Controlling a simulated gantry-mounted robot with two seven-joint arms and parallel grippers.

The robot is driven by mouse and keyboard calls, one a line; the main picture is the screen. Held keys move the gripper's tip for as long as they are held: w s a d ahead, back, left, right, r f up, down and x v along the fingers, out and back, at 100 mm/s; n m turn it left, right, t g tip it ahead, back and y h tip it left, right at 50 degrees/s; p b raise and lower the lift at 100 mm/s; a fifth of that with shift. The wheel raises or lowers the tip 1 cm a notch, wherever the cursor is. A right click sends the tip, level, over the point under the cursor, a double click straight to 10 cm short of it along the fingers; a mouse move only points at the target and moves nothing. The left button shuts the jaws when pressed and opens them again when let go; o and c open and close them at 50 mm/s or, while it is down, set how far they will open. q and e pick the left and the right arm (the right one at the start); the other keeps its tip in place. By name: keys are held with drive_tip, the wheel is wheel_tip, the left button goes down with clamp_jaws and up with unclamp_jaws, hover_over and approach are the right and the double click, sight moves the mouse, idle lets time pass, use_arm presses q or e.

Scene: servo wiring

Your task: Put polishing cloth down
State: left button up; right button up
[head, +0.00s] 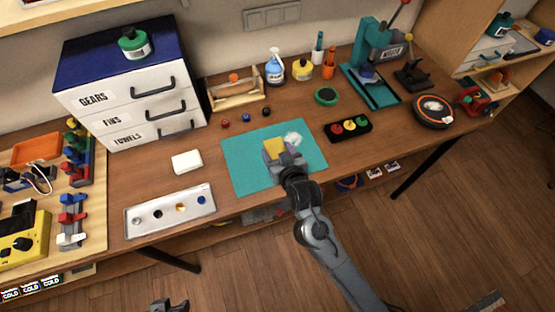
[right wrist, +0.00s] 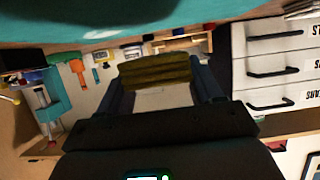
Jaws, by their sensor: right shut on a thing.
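The yellow polishing cloth (head: 273,146) is a small folded pad over the teal mat (head: 240,177). My right gripper (head: 274,153) is shut on it. In the right wrist view the cloth (right wrist: 157,70) sits between the two fingers, with the teal mat (right wrist: 130,20) across the top. I cannot tell whether the cloth touches the mat. A dark part of my left gripper (head: 169,305) shows at the bottom edge of the head view, away from the table; its jaw state is unclear.
A shiny whitish object (head: 293,139) lies on the mat beside the cloth. A white block (head: 187,162) and a parts tray (head: 170,209) are to the left. A black holder with coloured knobs (head: 348,126) is to the right. The mat's left and front parts are clear.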

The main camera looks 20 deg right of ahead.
drive_tip(key=shift+f+b, duration=0.55)
drive_tip(key=shift+f, duration=1.5)
drive_tip(key=shift+f, duration=0.1)
drive_tip(key=o, duration=1)
drive_tip(key=shift+o, duration=0.2)
